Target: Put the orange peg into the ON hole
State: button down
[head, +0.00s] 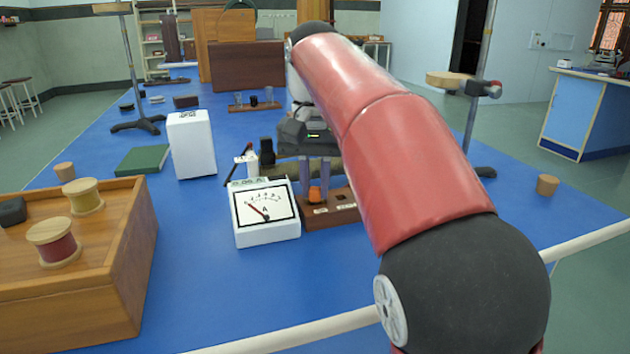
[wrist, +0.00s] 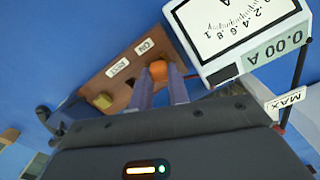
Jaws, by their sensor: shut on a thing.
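The orange peg (head: 315,194) is between the fingertips of my gripper (head: 315,184), which is shut on it. In the wrist view the orange peg (wrist: 158,72) shows between the two purple-grey fingers of my gripper (wrist: 160,88). It is over the brown wooden block (wrist: 128,58), in line with the ON label (wrist: 145,46). The REST label (wrist: 118,68) is beside it. The block also shows in the head view (head: 333,218). The ON hole is hidden, and I cannot tell whether the peg's lower end is in it.
A white ammeter (head: 265,230) stands against the block's left side; its display reads 0.00 A (wrist: 275,48). A yellowish knob (wrist: 103,102) is at the block's other end. A wooden tray (head: 130,260) with spools is at left. Blue bench is clear in front.

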jog(key=c, duration=1.3)
grip_release()
jog(key=shift+o, duration=0.2)
notch_tip(320, 180, up, 8)
jog(key=p, duration=0.3)
jog(key=shift+f, duration=0.1)
jog(key=shift+s, duration=0.1)
